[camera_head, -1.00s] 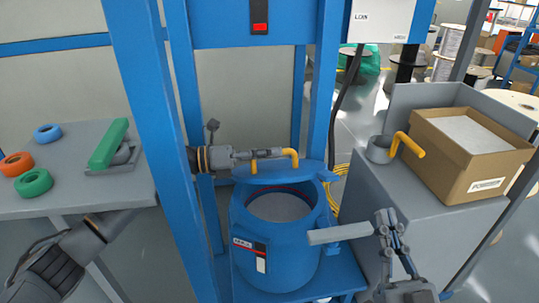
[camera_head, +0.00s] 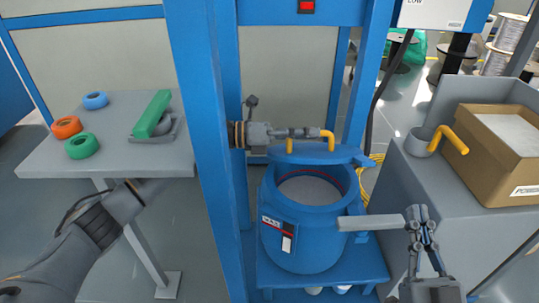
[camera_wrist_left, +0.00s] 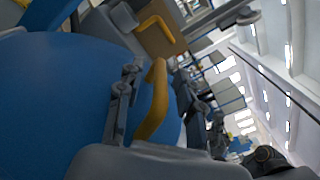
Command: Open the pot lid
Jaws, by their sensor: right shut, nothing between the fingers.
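The blue pot (camera_head: 302,247) stands in the blue frame with its mouth open, showing pale grey inside. Its blue lid (camera_head: 320,154) is raised behind the rim, seen nearly edge-on. The lid's orange handle (camera_head: 327,143) projects from it; it also shows in the left wrist view (camera_wrist_left: 154,105), against the blue lid (camera_wrist_left: 60,100). My left gripper (camera_head: 300,133) is at this handle. In the left wrist view, its fingers (camera_wrist_left: 155,85) stand on either side of the handle with gaps. My right gripper (camera_head: 422,228) is shut and empty, beside the end of the pot's grey side lever (camera_head: 372,222).
A blue post (camera_head: 205,150) stands in front of part of my left arm. A grey table (camera_head: 50,160) at left carries coloured rings and a green bar. At right, a grey cabinet (camera_head: 415,195) carries a cardboard box (camera_head: 500,170) and a grey cup with an orange handle (camera_head: 420,142).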

